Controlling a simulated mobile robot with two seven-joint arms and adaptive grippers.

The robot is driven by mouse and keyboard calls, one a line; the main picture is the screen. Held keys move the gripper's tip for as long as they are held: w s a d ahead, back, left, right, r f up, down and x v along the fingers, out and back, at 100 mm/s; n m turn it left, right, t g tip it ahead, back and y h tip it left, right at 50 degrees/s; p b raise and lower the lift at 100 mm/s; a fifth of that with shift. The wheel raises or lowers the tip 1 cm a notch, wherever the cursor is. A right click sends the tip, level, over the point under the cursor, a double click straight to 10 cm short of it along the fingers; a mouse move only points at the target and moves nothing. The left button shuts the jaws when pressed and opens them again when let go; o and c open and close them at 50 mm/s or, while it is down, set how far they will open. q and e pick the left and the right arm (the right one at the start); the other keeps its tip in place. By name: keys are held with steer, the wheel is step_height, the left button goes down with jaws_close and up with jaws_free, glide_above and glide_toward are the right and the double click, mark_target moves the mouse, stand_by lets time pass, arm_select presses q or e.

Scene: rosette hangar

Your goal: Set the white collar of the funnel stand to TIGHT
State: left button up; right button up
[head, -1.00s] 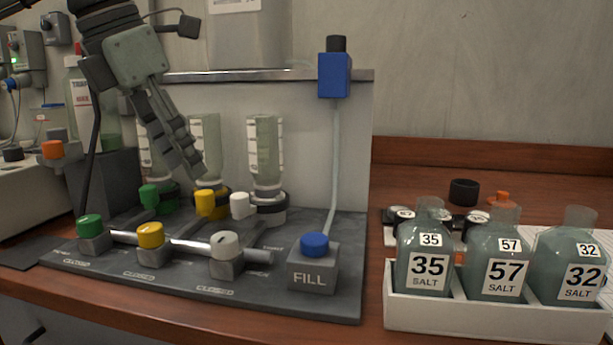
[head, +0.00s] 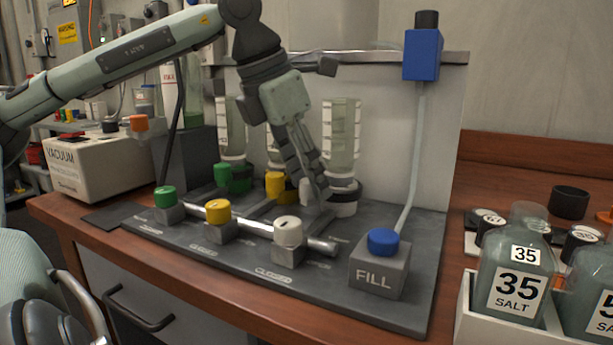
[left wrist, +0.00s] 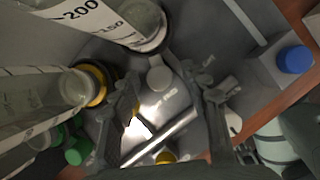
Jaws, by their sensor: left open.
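The funnel stand (head: 215,262) is a dark grey base with several clear upright funnels at the back, seated in collars with coloured knobs. The white collar's knob (head: 306,191) is at the rightmost funnel (head: 341,130), partly hidden by my left gripper. My left gripper (head: 315,200) points down there, open, its fingers close around the knob; contact is unclear. In the left wrist view the white knob (left wrist: 158,75) lies between and beyond the spread fingers. The setting mark beside the collar is not readable.
In front of the collars are a green tap (head: 165,196), a yellow tap (head: 217,210) and a white tap (head: 288,231) on a metal pipe. A blue-topped FILL block (head: 378,275) stands to the right, with a tray (head: 500,330) of labelled salt bottles beyond.

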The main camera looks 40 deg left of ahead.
arm_select(q)
jaws_close()
stand_by(0.6)
